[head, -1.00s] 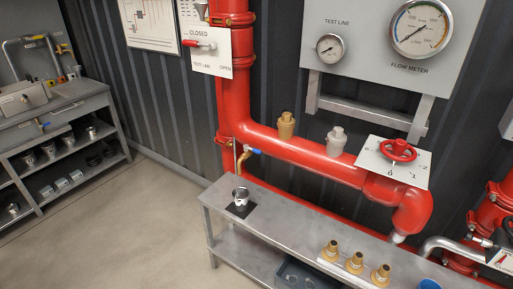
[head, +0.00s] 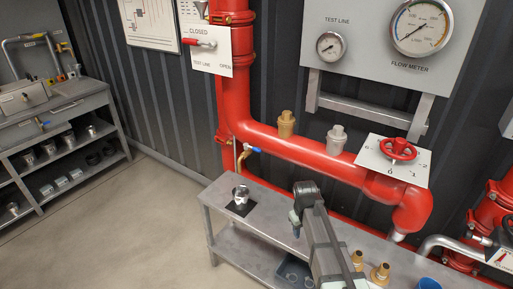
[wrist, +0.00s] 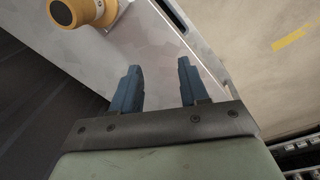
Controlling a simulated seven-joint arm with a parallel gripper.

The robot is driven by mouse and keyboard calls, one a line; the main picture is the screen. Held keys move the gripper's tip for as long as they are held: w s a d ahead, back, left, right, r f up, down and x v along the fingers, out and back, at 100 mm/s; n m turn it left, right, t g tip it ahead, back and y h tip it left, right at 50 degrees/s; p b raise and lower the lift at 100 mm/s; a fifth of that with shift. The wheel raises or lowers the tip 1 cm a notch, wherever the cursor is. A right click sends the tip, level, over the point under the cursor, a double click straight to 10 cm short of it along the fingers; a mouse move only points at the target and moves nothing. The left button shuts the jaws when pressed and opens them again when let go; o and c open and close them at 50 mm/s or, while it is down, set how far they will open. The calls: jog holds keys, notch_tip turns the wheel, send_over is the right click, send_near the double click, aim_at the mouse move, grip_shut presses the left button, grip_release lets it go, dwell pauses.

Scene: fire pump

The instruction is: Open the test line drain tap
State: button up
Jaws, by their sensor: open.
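The drain tap (head: 248,151) is a small brass valve with a blue handle. It sits low on the red test line pipe (head: 285,146), above the left end of the bench. A metal cup (head: 240,193) stands on a black pad under its brass spout. My gripper (head: 295,222) is over the bench, right of and below the tap in the head view, and apart from it. In the wrist view my gripper (wrist: 158,80) has its two blue fingers spread with nothing between them. The tap does not show in the wrist view.
The metal bench (head: 222,190) runs below the pipe. Brass fittings (head: 380,273) stand on it near my arm; one shows in the wrist view (wrist: 80,10). A red handwheel (head: 398,149) and a red-handled test line lever (head: 200,43) are above. Floor at left is clear.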

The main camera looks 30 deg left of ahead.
jog(key=w+a+r+n, duration=0.2)
jog(key=w+a+r, duration=0.2)
jog(key=a+r, duration=0.45)
jog(key=w+a+r+n, duration=0.2)
jog(key=w+a+r, duration=0.1)
jog(key=a+r, duration=0.55)
jog(key=n+t, duration=0.1)
jog(key=n, duration=0.2)
send_near(256, 149)
jog(key=f, duration=0.2)
jog(key=w+f, duration=0.1)
jog(key=f, duration=0.5)
jog(key=shift+w+d, duration=0.2)
jog(key=shift+w, duration=0.2)
jog(key=shift+c, duration=0.2)
grip_shut()
